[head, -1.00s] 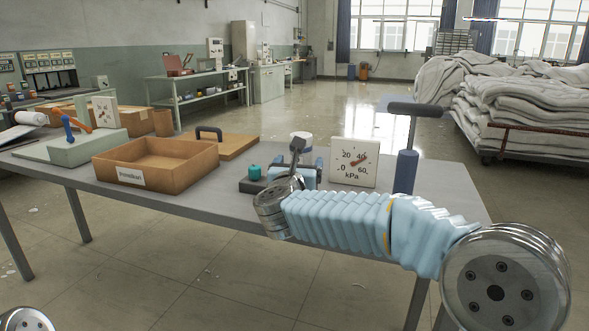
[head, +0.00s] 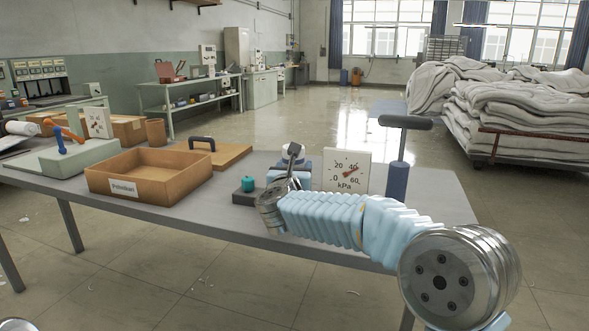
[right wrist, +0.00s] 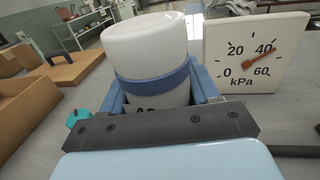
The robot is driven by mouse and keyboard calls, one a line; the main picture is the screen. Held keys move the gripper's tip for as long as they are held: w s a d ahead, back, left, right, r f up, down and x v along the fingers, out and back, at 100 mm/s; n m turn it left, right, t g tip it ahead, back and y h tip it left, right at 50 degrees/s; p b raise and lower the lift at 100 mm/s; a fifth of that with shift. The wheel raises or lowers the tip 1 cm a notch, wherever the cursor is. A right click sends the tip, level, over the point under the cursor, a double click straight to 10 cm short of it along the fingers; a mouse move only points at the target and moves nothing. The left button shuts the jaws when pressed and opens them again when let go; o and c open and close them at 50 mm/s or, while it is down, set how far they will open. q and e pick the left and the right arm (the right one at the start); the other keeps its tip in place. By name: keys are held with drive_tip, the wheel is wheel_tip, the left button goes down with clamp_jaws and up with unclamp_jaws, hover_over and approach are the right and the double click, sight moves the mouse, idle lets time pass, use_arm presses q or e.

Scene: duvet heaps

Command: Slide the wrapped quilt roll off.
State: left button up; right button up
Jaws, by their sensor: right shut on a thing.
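The wrapped quilt roll (right wrist: 146,45) is white with a blue band and stands upright in the right wrist view. The roll's lower part and underside are hidden by the dark gripper bar. My left gripper is not in view.
A kPa gauge (head: 348,171) stands close right of the roll, with a dark T-handled pump (head: 398,180) beyond it. A teal knob (head: 248,184) is at the left. A labelled open wooden box (head: 112,183) stands farther left. The table's (head: 440,206) right end is bare.

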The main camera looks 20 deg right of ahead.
drive_tip(key=shift+c, duration=0.9)
drive_tip(key=shift+r+p, duration=0.85)
drive_tip(key=shift+r, duration=0.7)
drive_tip(key=shift+r+p, duration=0.4)
drive_tip(key=shift+r, duration=0.85)
